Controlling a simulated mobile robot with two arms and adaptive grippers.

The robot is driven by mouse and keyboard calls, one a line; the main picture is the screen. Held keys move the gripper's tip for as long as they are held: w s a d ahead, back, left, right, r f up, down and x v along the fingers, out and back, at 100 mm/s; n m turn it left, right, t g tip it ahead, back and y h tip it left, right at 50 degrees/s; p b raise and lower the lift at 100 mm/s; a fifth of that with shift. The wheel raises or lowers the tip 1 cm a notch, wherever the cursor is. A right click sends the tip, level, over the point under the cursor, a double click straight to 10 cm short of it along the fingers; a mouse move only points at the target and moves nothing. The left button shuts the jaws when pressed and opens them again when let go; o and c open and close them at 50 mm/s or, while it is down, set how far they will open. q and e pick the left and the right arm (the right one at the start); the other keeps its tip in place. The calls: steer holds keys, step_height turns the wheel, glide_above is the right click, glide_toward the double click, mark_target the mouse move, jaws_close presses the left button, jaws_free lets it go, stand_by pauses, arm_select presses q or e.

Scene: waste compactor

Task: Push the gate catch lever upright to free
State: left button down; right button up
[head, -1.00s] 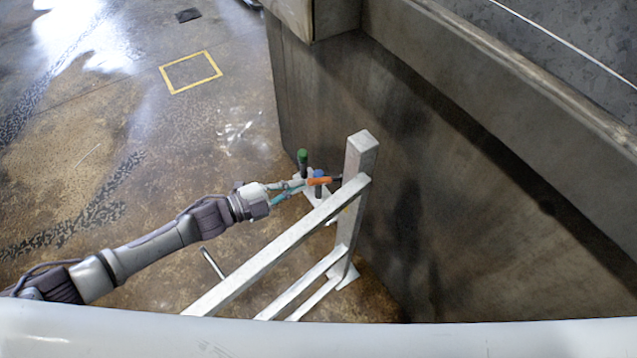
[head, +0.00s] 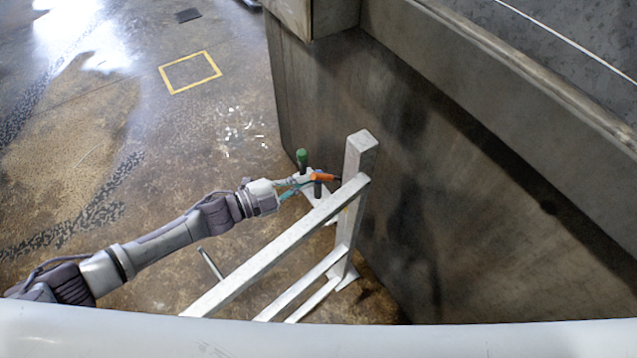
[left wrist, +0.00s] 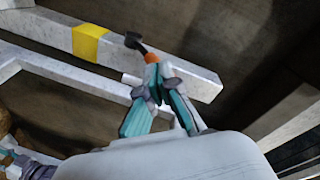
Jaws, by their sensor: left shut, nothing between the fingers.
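An orange piece with a dark end (head: 324,177), which looks like the catch lever, lies nearly level beside the top of the pale gate post (head: 358,160). In the left wrist view the orange part (left wrist: 151,57) sits just past my fingertips, with the dark end (left wrist: 135,42) beyond it. My left gripper (head: 308,180) is shut and empty, its teal fingers close together against or very near the orange part. I cannot tell whether they touch. The fingers partly hide the catch. My right gripper is not in view.
A green-topped peg (head: 302,159) and a dark peg (head: 318,188) stand close to my fingers. A dark metal wall (head: 450,190) rises behind the post. Open floor (head: 130,140) lies to the left.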

mark_target(316, 176)
arm_select(q)
steer(key=shift+b+x, duration=0.45)
steer(key=shift+x, duration=1.4)
steer(key=shift+r+b+x, duration=0.2)
steer(key=shift+b+x, duration=0.25)
steer(key=shift+x, duration=1.15)
steer(key=shift+w+a+r, duration=0.1)
steer(key=shift+w+a, duration=0.05)
steer(key=shift+w, duration=0.05)
steer(key=r+p+v, duration=0.1)
steer(key=p+v, duration=0.2)
steer(key=v, duration=0.5)
steer(key=shift+w+p, duration=0.3)
stand_by(0.4)
steer(key=shift+a, duration=0.15)
